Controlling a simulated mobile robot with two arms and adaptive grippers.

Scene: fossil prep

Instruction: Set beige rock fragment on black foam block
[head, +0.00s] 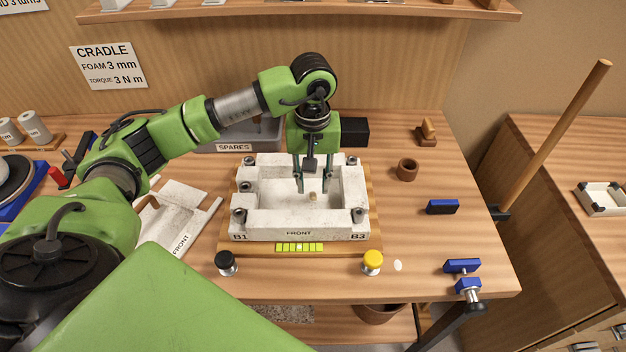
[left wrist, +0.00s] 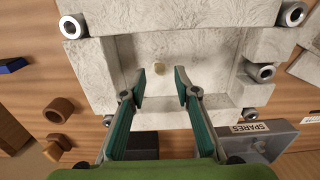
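A small beige rock fragment (head: 312,197) lies on the floor of the white plaster cradle (head: 290,235). It also shows in the left wrist view (left wrist: 159,67), just beyond the fingertips and roughly midway between their lines. My left gripper (head: 313,187) points down into the cradle with its two fingers apart and nothing between them; the left wrist view shows the same open gap (left wrist: 159,86). A black block (head: 354,131), which looks like the foam block, stands on the table behind the cradle, partly hidden by my gripper. My right gripper is not in view.
The cradle has raised walls and metal bolts at its corners. A grey SPARES tray (head: 233,147) stands behind left. A brown cup (head: 407,169) and blue-topped block (head: 442,207) lie to the right. Black (head: 226,263) and yellow (head: 372,262) knobs stand in front.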

